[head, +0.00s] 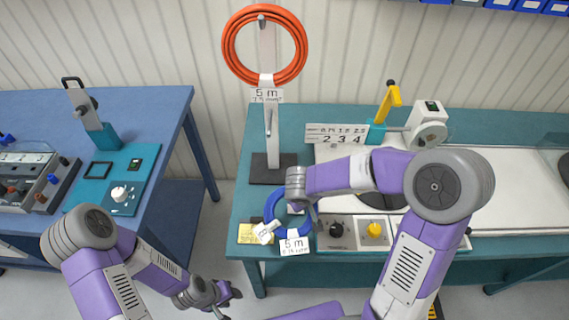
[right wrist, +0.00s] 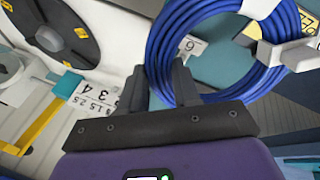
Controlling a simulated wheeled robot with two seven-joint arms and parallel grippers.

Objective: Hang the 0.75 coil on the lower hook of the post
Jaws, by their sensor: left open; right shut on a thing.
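A blue cable coil (head: 271,205) with white tags is in front of the post, at the front edge of the teal bench; its lower tag reads "5 m" over a blurred line. My right gripper (head: 297,203) is shut on the coil's rim; the blue coil also shows at the fingers in the right wrist view (right wrist: 215,55). The post (head: 271,145) stands on a dark base, and its lower hook (head: 268,128) looks bare. An orange coil (head: 230,50), tagged "5 m", hangs from the upper hook. My left gripper (head: 228,296) is open and empty, low in front of the benches.
A yellow note (head: 250,232) lies left of the blue coil. A control box with knobs (head: 350,231) is right of it. A number plate (head: 336,134) and a yellow-handled lever (head: 388,100) stand behind my right forearm. A blue table (head: 165,112) is at left, across a gap.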

